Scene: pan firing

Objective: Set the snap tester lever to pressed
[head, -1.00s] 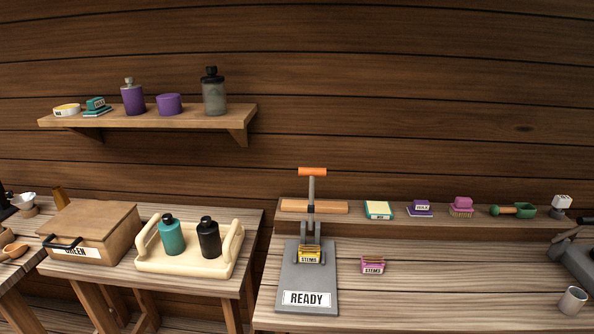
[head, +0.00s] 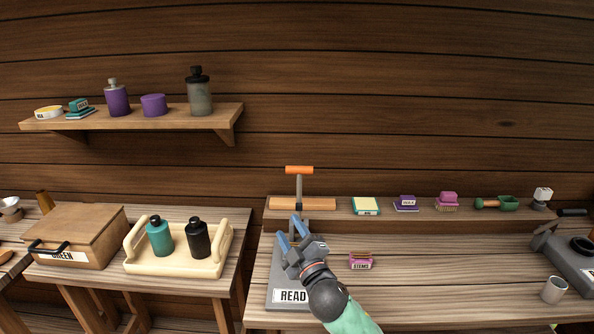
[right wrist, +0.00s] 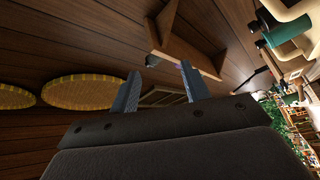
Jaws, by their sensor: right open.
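The snap tester has a grey base plate (head: 276,270) with a label reading "READ", its end covered by my arm. Its lever (head: 299,188) stands upright at the back, with an orange crossbar handle (head: 299,170) on top. My right gripper (head: 288,230) is open and empty, in front of and below the handle, over the tester in the picture. It hides the yellow stems tin on the plate. In the right wrist view the two fingers (right wrist: 157,92) are apart with nothing between them. The left gripper is not in view.
A pink stems tin (head: 361,262) stands just right of my gripper. A raised ledge (head: 420,214) behind holds several small items. A cream tray (head: 180,266) with two bottles is at left. A grey cup (head: 553,290) stands at far right.

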